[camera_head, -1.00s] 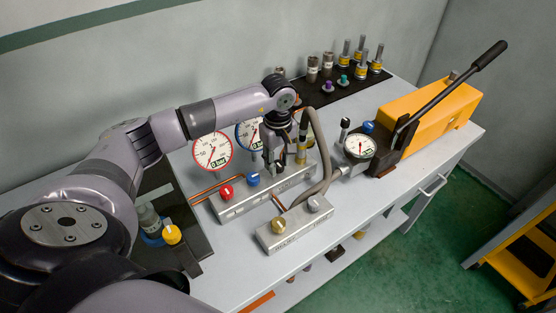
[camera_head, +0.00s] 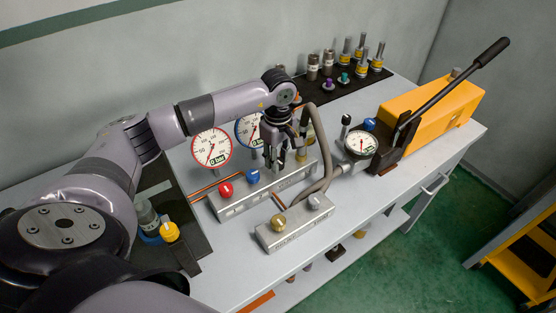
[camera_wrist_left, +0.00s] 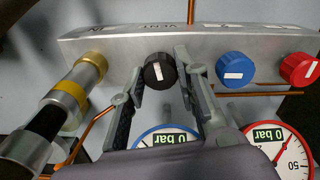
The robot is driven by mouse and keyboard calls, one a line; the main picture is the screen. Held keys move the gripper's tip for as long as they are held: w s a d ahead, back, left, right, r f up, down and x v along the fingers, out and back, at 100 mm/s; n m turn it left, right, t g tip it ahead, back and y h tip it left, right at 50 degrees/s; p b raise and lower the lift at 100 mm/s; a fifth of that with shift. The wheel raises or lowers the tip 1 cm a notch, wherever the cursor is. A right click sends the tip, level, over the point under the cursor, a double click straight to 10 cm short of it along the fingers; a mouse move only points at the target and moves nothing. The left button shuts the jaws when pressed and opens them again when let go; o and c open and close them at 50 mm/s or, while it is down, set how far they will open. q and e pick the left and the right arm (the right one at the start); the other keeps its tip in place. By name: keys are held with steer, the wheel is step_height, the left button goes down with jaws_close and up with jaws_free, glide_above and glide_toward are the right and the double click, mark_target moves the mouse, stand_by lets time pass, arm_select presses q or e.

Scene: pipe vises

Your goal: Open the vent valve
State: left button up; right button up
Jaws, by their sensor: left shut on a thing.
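The vent valve is a black knob (camera_wrist_left: 160,71) with a white mark, on the face of the metal manifold block (camera_wrist_left: 200,43) below its "VENT" label in the left wrist view. My left gripper (camera_wrist_left: 164,72) has one finger on each side of the knob and is shut on it. In the head view, my left gripper (camera_head: 275,158) comes down on the manifold block (camera_head: 235,206) from above and hides the knob. My right gripper is in neither view.
The blue knob (camera_wrist_left: 236,68) and red knob (camera_wrist_left: 299,69) sit beside the vent knob. A hose (camera_head: 327,160) with a brass fitting (camera_wrist_left: 89,70) rises close by. Two dial gauges (camera_head: 211,148) stand behind the block. An orange pump (camera_head: 430,110) stands at the right.

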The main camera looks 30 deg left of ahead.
arm_select(q)
steer(key=n+b, duration=0.2)
steer(key=n, duration=0.1)
steer(key=shift+n, duration=0.4)
steer(key=n+b, duration=0.1)
steer(key=n, duration=0.2)
steer(key=shift+n, duration=0.3)
steer(key=n+b, duration=0.1)
steer(key=n, duration=0.3)
steer(key=shift+b, duration=0.35)
steer(key=shift+r+n, duration=0.1)
steer(key=shift+n, duration=1.2)
steer(key=shift+n+b, duration=0.3)
steer(key=o, duration=1.2)
steer(key=shift+c, duration=0.2)
